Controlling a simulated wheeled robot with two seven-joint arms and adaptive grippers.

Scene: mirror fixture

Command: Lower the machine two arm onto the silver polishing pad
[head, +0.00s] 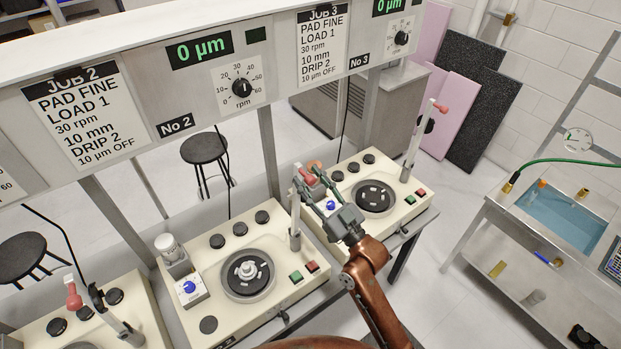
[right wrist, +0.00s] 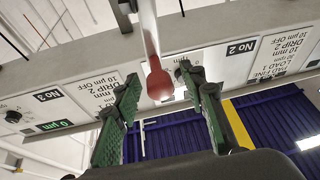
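Machine two is the cream bench unit (head: 215,262) under the No 2 panel. Its round dark pad with a silver rim (head: 248,288) carries a small silver cylindrical piece (head: 247,269). The machine two arm (head: 295,225) stands raised, nearly upright, at the right of the pad. Its red knob (right wrist: 160,82) is at the tip, between the fingers of my right gripper (head: 308,179). In the right wrist view those fingers (right wrist: 160,76) are open on both sides of the knob, with gaps visible. My left gripper is not in view.
Machine three (head: 395,212) stands close on the right, with its own raised arm (head: 415,150). Machine one (head: 140,300) is at lower left. The long display panel (head: 150,90) hangs above. A blue water tray (head: 560,218) is at far right. Floor between is clear.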

